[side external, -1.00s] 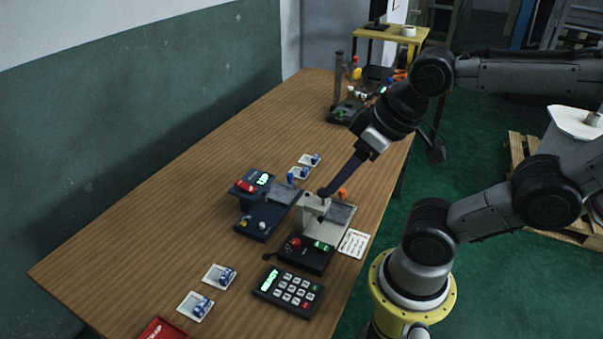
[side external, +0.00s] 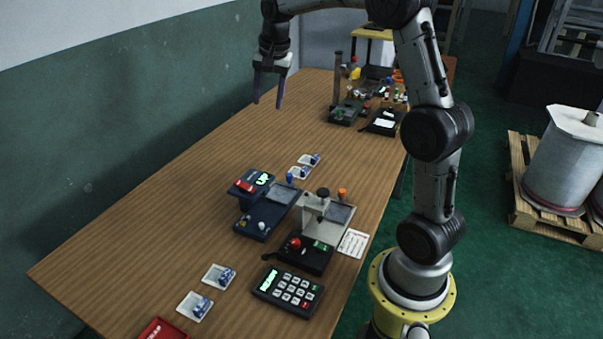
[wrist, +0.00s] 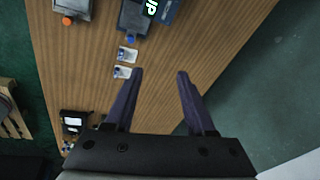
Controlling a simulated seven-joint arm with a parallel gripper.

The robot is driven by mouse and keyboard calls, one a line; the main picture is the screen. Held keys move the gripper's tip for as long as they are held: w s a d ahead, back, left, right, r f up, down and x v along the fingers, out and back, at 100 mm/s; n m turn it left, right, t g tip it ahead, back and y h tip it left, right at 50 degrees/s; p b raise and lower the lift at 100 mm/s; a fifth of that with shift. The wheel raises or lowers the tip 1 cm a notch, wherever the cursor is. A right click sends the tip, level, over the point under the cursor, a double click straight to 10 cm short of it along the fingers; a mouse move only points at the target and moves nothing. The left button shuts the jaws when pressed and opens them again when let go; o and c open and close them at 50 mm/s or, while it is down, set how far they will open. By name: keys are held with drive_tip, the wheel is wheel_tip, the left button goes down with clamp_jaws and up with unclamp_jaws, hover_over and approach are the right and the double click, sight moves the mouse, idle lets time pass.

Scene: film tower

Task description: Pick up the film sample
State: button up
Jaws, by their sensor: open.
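My gripper (side external: 267,105) is open and empty, high above the far left part of the table in the side view. In the wrist view its two dark purple fingers (wrist: 160,74) are spread wide over bare wood. I cannot make out with certainty which item is the film sample. A pale grey flat piece (side external: 284,193) lies on the dark blue device (side external: 257,218). Small white trays with blue items stand behind that device (side external: 308,160) and at the front left (side external: 219,277). My gripper is well away from all of these.
A grey press with a dark knob (side external: 323,193) stands right of the blue device. In front are a black control box (side external: 307,254) and a keypad (side external: 288,291). More equipment (side external: 345,112) stands at the far end. The table's left side is largely clear.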

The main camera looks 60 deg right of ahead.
drive_tip(key=d+f+m+g, duration=0.2)
drive_tip(key=d+f, duration=0.8)
drive_tip(key=f, duration=0.1)
drive_tip(key=m+y, duration=0.1)
hover_over(304, 169)
wheel_tip(304, 169, down, 6)
drive_tip(key=f, duration=0.1)
drive_tip(key=shift+g, duration=0.4)
drive_tip(key=f, duration=0.7)
drive_tip(key=shift+w+a, duration=0.2)
drive_tip(key=shift+a, duration=0.2)
drive_tip(key=shift+s+d+f, duration=0.15)
drive_tip(key=shift+d+f, duration=0.05)
drive_tip(key=shift+f, duration=1.15)
drive_tip(key=shift+s+d+f, duration=0.1)
drive_tip(key=shift+d+f, duration=0.05)
drive_tip(key=shift+f, duration=1.15)
clamp_jaws()
